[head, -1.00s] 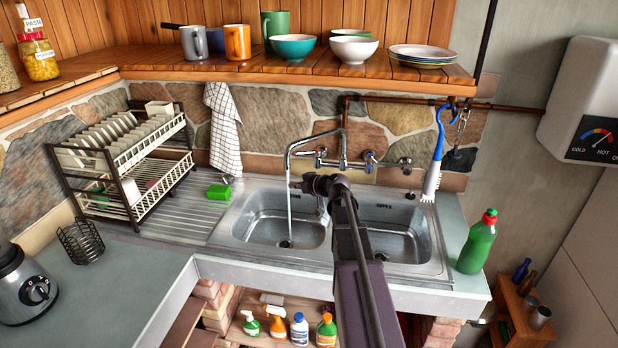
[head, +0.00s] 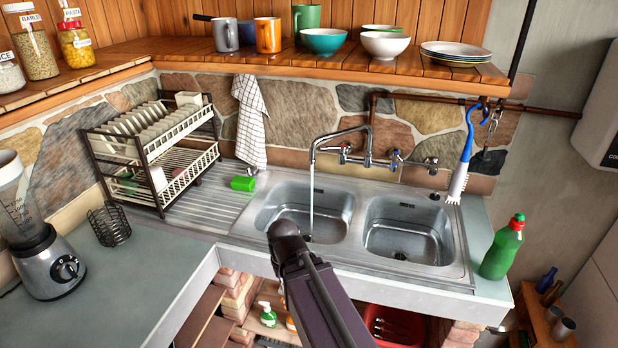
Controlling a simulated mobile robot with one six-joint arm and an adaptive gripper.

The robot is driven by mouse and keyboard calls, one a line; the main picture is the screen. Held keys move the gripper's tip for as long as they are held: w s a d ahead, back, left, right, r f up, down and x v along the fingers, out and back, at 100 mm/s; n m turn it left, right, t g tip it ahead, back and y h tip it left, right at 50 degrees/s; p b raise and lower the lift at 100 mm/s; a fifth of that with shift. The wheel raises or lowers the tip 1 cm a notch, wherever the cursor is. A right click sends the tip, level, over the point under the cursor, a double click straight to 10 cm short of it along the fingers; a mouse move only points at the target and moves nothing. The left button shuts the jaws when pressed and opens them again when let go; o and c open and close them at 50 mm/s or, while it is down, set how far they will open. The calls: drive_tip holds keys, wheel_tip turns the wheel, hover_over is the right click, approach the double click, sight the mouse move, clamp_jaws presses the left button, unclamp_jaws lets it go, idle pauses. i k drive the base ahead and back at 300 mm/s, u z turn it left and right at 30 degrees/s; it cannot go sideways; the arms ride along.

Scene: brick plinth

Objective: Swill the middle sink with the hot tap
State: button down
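A steel sink unit has two basins in view, a left basin (head: 275,208) and a right basin (head: 385,240); I cannot tell which is the middle sink. The tap spout (head: 340,132) points over the left basin. A thin water stream (head: 311,205) falls from it into that basin. A left tap handle (head: 344,152) and a blue-marked right tap handle (head: 395,157) sit on the wall pipe. Another small valve (head: 431,163) is further right. My arm reaches up to the left basin's front edge and covers part of it. My gripper's fingers do not show.
A green sponge (head: 243,183) lies on the drainboard beside a dish rack (head: 100,170). A green bottle (head: 502,250) stands right of the sink. A blue brush (head: 468,150) hangs at the right basin. A blender (head: 45,265) stands far left. A shelf (head: 380,74) overhangs the back.

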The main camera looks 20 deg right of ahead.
sight(342, 148)
drive_tip(key=u, duration=0.2)
drive_tip(key=i, duration=1.05)
drive_tip(key=z, duration=0.2)
